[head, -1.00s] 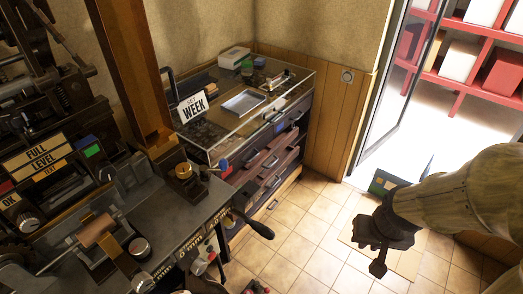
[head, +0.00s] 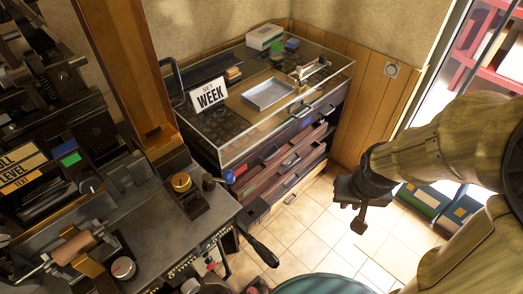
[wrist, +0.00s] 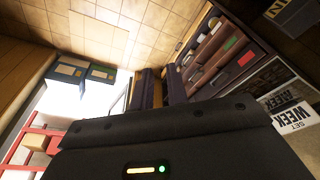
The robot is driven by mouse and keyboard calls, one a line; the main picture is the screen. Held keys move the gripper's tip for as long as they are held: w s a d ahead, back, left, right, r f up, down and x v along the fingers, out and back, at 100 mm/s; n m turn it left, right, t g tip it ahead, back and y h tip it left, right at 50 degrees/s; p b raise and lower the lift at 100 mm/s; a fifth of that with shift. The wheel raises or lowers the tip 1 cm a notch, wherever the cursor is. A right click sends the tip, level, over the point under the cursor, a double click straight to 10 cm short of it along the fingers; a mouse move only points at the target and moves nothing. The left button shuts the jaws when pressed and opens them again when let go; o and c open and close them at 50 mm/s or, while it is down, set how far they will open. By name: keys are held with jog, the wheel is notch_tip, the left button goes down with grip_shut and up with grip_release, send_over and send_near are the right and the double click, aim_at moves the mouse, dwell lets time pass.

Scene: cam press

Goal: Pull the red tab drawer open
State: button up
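The glass-topped drawer cabinet (head: 222,153) stands against the back wall in the head view. A small red tab (head: 240,170) shows at the left of its upper front, and a red tab on the dark drawer front also shows in the wrist view (wrist: 246,58), near a green tab (wrist: 231,43). The red tab drawer looks shut. My gripper (head: 358,220) hangs over the floor, to the right of the cabinet and apart from it. In the wrist view its two dark fingers (wrist: 162,87) show a gap with nothing held between them.
Lower brown drawers (head: 290,160) have handles. A "SET WEEK" sign (head: 209,93) and a tray (head: 268,93) are at the cabinet top. The press bench (head: 150,220), with a black-handled lever (head: 262,250), stands at left. Tiled floor (head: 310,225) lies clear before the cabinet. Boxes (head: 440,205) stand right.

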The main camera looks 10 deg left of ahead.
jog(key=shift+w+a, duration=0.1)
jog(key=shift+w, duration=0.1)
jog(key=w+f+m+t+y+b, duration=0.1)
jog(key=w+f+m+t+b, duration=0.15)
jog(key=w+f+b, duration=0.55)
jog(key=w+f+m+t+y+b, duration=0.1)
jog(key=w+f+t, duration=0.35)
jog(key=w, duration=0.85)
jog(key=w+a+f+m+y+b, duration=0.2)
jog(key=w+a+f+y+b, duration=0.1)
jog(key=f, duration=0.4)
jog(key=w+a+f+m+y+b, duration=0.2)
jog(key=w+a+f+y+b, duration=0.1)
jog(key=a+f+y+b, duration=0.2)
notch_tip(320, 180, down, 3)
jog(key=shift+w+a+f+y+b, duration=0.15)
jog(key=shift+w+a+y+b, duration=0.2)
jog(key=shift+y, duration=0.75)
